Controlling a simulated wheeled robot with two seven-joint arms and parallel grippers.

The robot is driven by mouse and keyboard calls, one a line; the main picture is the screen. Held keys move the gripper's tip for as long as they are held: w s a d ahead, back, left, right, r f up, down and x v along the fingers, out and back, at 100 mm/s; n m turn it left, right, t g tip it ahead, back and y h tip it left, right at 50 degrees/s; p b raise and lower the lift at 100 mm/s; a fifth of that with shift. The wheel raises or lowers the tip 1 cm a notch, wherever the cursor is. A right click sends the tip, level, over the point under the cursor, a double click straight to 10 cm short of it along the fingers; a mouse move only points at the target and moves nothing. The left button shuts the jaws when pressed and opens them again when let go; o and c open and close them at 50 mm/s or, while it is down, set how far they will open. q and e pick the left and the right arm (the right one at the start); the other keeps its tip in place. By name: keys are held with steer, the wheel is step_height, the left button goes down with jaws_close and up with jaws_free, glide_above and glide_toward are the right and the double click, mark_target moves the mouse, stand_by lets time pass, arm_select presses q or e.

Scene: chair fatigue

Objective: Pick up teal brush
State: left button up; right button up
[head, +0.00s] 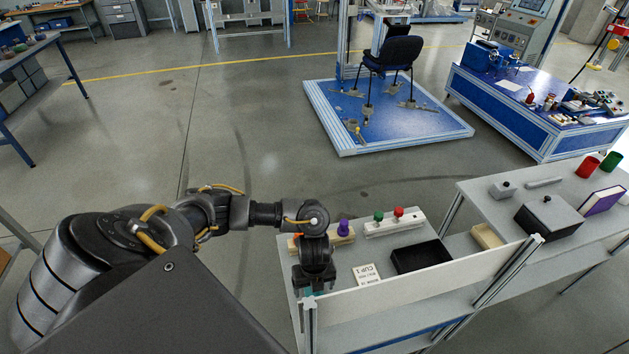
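My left arm reaches in from the left, and its gripper (314,285) points down over the near left corner of the grey bench (330,255). A small bit of teal (318,293) shows right at the gripper's fingers, probably part of the teal brush. The rest of it is hidden by the gripper and the white front panel. I cannot tell whether the fingers are shut on it or only around it. My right gripper is not in view.
A wooden block with a purple knob (343,227), a white block with green and red knobs (395,222), a "CUP 1" card (367,275) and a black tray (421,256) sit close by. A white panel (430,283) edges the bench front.

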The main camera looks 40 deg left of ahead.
mark_target(316, 295)
arm_select(q)
steer(key=shift+w+f, duration=0.1)
steer(key=shift+f, duration=0.3)
steer(key=shift+d+f, duration=0.1)
step_height(316, 295, down, 5)
steer(key=shift+w+r, duration=0.1)
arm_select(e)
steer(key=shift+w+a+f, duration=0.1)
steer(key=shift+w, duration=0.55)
arm_select(q)
steer(key=c, duration=1.1)
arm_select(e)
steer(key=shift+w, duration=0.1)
